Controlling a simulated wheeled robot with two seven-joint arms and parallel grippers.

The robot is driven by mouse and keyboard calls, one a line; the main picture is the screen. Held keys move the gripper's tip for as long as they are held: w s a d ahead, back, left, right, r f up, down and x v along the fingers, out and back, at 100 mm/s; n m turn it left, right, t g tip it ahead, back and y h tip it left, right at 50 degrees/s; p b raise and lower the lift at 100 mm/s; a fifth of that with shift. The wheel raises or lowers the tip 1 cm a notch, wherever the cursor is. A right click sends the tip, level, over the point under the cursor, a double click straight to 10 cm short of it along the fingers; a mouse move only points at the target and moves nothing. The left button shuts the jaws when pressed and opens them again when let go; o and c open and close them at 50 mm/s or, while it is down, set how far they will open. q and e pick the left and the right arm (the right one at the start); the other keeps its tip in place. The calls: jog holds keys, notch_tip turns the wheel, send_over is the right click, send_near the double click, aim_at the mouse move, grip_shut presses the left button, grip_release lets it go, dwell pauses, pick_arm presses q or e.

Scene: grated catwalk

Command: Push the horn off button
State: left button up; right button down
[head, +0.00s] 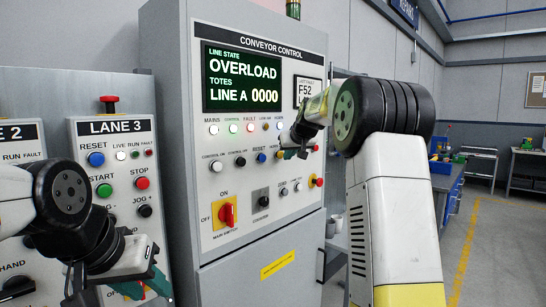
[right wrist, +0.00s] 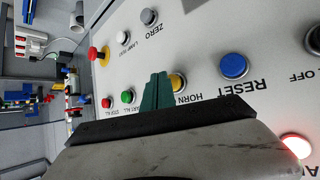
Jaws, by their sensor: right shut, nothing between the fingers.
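The conveyor control panel (head: 262,120) stands in the middle of the head view. In the right wrist view, turned nearly upside down, a yellow button (right wrist: 179,82) has a label reading HORN; the rest of the label is hidden. My right gripper (right wrist: 157,78) is shut and empty, with its green fingertips just left of the yellow button and partly overlapping it. I cannot tell whether they touch it. In the head view my right gripper (head: 288,153) is at the panel and hides that button. My left gripper (head: 145,287) is low at the left, its finger gap unclear.
A blue RESET button (right wrist: 233,66) sits beside the yellow one, with green (right wrist: 128,96) and red (right wrist: 106,103) buttons on the other side. A red mushroom button (right wrist: 97,53) sticks out. The LANE 3 box (head: 118,160) stands at the left.

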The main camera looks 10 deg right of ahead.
jog(key=shift+w+a, duration=0.6)
jog(key=shift+w, duration=0.15)
dwell(1.1)
dwell(0.3)
jog(key=shift+s+d, duration=0.75)
jog(key=shift+s, duration=0.2)
jog(key=s+d, duration=0.1)
jog(key=s, duration=0.1)
jog(key=s+d, duration=0.2)
dwell(0.7)
